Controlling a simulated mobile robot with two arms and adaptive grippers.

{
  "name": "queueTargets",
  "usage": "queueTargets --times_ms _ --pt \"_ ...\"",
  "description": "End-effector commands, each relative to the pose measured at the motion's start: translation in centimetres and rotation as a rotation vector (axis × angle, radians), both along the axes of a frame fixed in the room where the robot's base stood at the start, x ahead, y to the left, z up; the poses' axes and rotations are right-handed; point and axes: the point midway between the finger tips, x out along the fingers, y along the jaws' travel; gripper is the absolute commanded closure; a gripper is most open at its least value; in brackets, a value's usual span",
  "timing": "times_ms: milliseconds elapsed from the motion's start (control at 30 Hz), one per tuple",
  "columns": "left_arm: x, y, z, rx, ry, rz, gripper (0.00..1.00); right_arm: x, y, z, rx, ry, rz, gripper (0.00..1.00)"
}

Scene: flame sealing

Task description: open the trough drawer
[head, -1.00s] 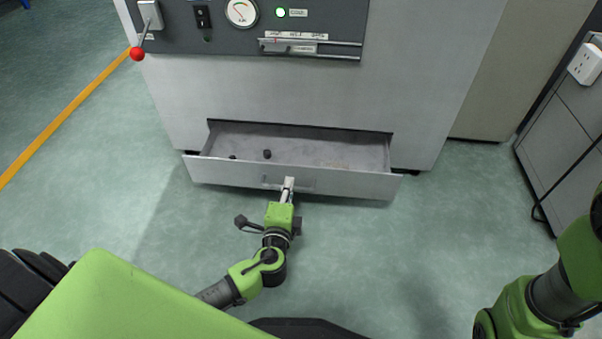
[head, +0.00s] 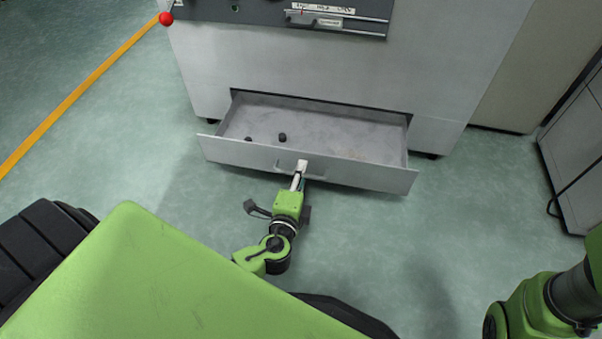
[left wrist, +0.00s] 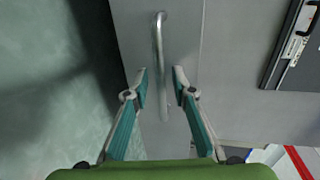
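The trough drawer (head: 350,178) at the bottom of the grey machine is pulled well out, and its inside shows in the head view. A few small dark lumps (head: 283,137) lie on its floor. My left gripper (head: 301,168) is at the handle on the drawer front. In the left wrist view, the bar handle (left wrist: 159,50) stands between the two fingers (left wrist: 161,72). The fingers are apart, with a gap visible on both sides of the bar. My right gripper is out of view; only part of my right arm shows at the lower right.
The grey machine (head: 300,65) stands behind the drawer, with a control panel (head: 270,12) and a red-knobbed lever (head: 166,19). A grey cabinet (head: 580,175) with a cable is at the right. The green floor in front of the drawer is mostly clear.

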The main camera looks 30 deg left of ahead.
Motion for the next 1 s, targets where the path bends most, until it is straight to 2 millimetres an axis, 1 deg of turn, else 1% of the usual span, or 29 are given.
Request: queueTargets --times_ms 233,333,467,600,667,800,900,933,967,1000 --pt "0.0 0.0 0.1 0.000 -0.001 0.000 0.76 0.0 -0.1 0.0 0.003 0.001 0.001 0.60" --pt "0.0 0.0 0.6 0.000 -0.002 0.000 0.76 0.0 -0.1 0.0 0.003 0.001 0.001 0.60" --pt "0.1 0.0 2.5 -0.003 -0.006 0.000 0.76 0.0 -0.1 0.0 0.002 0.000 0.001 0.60" --pt "0.1 0.0 5.5 -0.001 -0.011 0.001 0.75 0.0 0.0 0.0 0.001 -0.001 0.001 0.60" --pt "0.2 0.1 6.9 0.002 -0.015 0.002 0.68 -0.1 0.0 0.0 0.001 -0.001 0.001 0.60" --pt "0.3 0.2 9.4 0.007 -0.019 0.002 0.40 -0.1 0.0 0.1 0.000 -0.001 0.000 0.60" --pt "0.3 0.2 10.4 0.008 -0.018 0.002 0.26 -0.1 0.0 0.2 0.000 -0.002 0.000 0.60" --pt "0.3 0.2 10.6 0.008 -0.019 0.002 0.33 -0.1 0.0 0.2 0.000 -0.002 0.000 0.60" --pt "0.3 0.2 10.7 0.008 -0.016 0.001 0.45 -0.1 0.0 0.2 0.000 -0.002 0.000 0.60" --pt "0.2 0.2 10.7 0.007 -0.013 0.001 0.64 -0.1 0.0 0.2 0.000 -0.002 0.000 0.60"
